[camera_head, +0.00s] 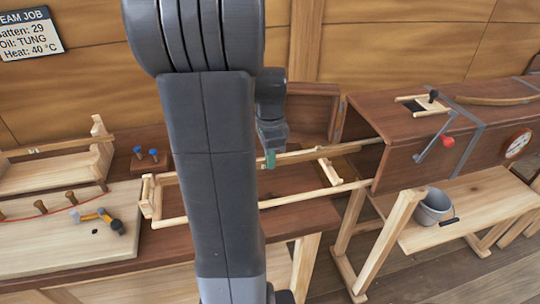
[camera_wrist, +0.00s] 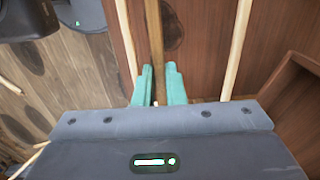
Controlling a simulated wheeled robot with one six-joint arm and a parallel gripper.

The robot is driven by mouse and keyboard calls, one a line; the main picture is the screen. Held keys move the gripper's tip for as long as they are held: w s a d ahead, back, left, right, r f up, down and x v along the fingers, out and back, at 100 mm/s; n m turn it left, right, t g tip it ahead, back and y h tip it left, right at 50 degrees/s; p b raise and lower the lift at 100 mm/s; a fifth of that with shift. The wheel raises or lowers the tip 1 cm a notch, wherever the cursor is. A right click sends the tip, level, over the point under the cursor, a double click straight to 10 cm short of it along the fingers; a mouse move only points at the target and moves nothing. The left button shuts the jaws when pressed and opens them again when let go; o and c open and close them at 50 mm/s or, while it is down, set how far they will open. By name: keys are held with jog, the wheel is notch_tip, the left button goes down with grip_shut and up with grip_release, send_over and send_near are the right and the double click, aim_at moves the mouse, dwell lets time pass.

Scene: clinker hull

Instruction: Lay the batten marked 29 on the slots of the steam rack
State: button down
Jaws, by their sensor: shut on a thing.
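My gripper (camera_head: 270,158) hangs over the steam rack, partly behind my own arm. In the wrist view its teal fingers (camera_wrist: 158,88) are shut on a long brown batten (camera_wrist: 157,42). No number shows on the batten. The steam rack is a pale frame with two long rails, the front one (camera_head: 320,194) and one behind it, running to the steam box at right. In the wrist view the batten lies between two pale rails, left (camera_wrist: 125,40) and right (camera_wrist: 238,50), roughly in line with them. I cannot tell whether it touches the slots.
A metal bucket (camera_head: 432,207) stands on the low bench below. A hammer (camera_head: 98,218) lies on the left board. A job sign (camera_head: 30,35) reads batten 29, oil TUNG, heat 40 °C.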

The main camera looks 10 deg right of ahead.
notch_tip(320, 180, down, 8)
jog(key=b, duration=0.5)
jog(key=shift+r, duration=0.2)
jog(key=c, duration=1.4)
grip_release()
notch_tip(320, 180, up, 14)
jog(key=shift+f, duration=0.1)
